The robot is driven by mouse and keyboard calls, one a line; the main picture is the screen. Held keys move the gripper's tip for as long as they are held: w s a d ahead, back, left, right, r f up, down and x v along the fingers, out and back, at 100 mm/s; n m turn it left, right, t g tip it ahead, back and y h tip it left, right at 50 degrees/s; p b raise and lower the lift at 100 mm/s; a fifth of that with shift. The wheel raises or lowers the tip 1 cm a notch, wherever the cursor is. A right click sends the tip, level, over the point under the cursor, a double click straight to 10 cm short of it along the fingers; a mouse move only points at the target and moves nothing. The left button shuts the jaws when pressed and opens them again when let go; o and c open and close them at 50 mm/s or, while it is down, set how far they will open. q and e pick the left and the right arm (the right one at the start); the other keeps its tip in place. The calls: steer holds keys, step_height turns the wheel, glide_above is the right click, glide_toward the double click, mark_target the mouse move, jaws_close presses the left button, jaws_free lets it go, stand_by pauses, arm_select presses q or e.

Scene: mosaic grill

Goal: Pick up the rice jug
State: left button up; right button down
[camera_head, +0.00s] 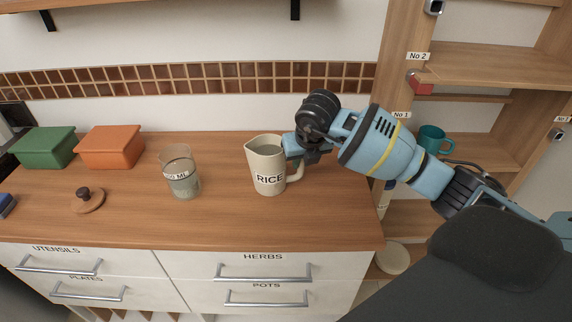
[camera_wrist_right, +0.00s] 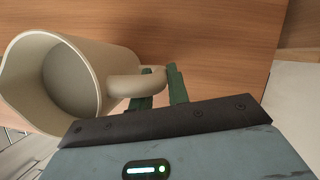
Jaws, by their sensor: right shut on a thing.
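The cream rice jug (camera_head: 268,168), marked RICE, is upright at the counter's right part in the head view. Whether its base touches the wood cannot be told. In the right wrist view the jug (camera_wrist_right: 60,85) fills the left side, with its handle toward my gripper. My right gripper (camera_head: 292,150) is at the handle side of the jug. In the wrist view the green fingers of my right gripper (camera_wrist_right: 162,88) are shut on the jug's handle. My left gripper is not in view.
A glass beaker (camera_head: 181,172) stands left of the jug, with clear counter between them. A wooden lid (camera_head: 88,200), an orange box (camera_head: 110,148) and a green box (camera_head: 45,148) are further left. A shelf unit with a teal mug (camera_head: 432,139) stands at right.

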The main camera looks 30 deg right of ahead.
steer(key=shift+r, duration=0.6)
steer(key=s+a+r, duration=0.4)
steer(key=s+a, duration=0.5)
steer(key=a, duration=0.4)
steer(key=shift+b, duration=0.4)
steer(key=shift+s+f, duration=0.1)
